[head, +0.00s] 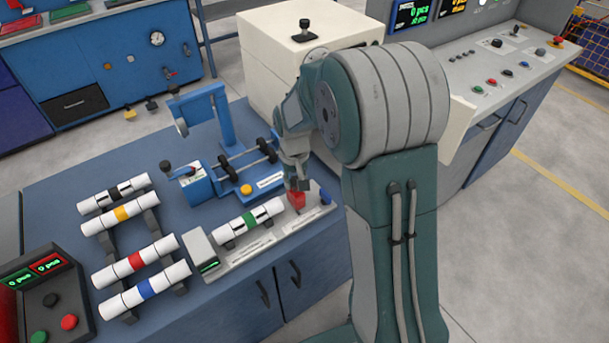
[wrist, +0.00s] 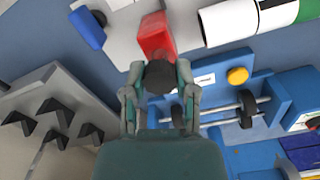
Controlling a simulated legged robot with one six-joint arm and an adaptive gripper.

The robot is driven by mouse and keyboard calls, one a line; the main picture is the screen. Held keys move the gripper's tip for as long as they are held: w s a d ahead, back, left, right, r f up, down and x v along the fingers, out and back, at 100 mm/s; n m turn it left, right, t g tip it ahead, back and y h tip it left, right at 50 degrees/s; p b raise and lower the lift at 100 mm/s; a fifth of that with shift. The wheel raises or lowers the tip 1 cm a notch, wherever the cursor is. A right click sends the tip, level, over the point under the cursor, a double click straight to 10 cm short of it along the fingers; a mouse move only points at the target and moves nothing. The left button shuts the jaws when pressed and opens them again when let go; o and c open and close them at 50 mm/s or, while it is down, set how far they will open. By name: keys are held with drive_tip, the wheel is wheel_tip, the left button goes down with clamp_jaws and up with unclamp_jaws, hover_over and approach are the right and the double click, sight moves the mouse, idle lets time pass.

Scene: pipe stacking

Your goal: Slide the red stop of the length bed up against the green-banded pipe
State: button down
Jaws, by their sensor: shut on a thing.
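The length bed (head: 270,241) is a light grey plate near the bench's front edge. The green-banded pipe (head: 231,231) lies along it, white with a green band and dark marks. The red stop (head: 296,200) stands on the bed to the right of the pipe. My gripper (head: 297,184) is shut on the stop's dark knob. In the wrist view the fingers (wrist: 160,82) close around this black knob, with the red stop (wrist: 157,35) beyond it. There a small gap shows between the stop and the pipe's white end (wrist: 232,20).
A blue block (head: 325,195) sits at the bed's right end. A blue fixture with rollers (head: 235,172) stands behind the bed. A rack at left holds pipes with black, yellow, red (head: 135,260) and blue bands. A cream machine (head: 275,65) stands behind.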

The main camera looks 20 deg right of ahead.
sight(277, 200)
drive_tip(key=a, duration=0.1)
drive_tip(key=s+a, duration=0.1)
drive_tip(key=a, duration=0.3)
drive_tip(key=shift+s+f, duration=0.1)
drive_tip(key=shift+s, duration=0.15)
drive_tip(key=shift+d, duration=0.2)
drive_tip(key=c, duration=0.5)
unclamp_jaws()
drive_tip(key=shift+a, duration=0.2)
drive_tip(key=shift+o, duration=0.5)
drive_tip(key=shift+a, duration=0.3)
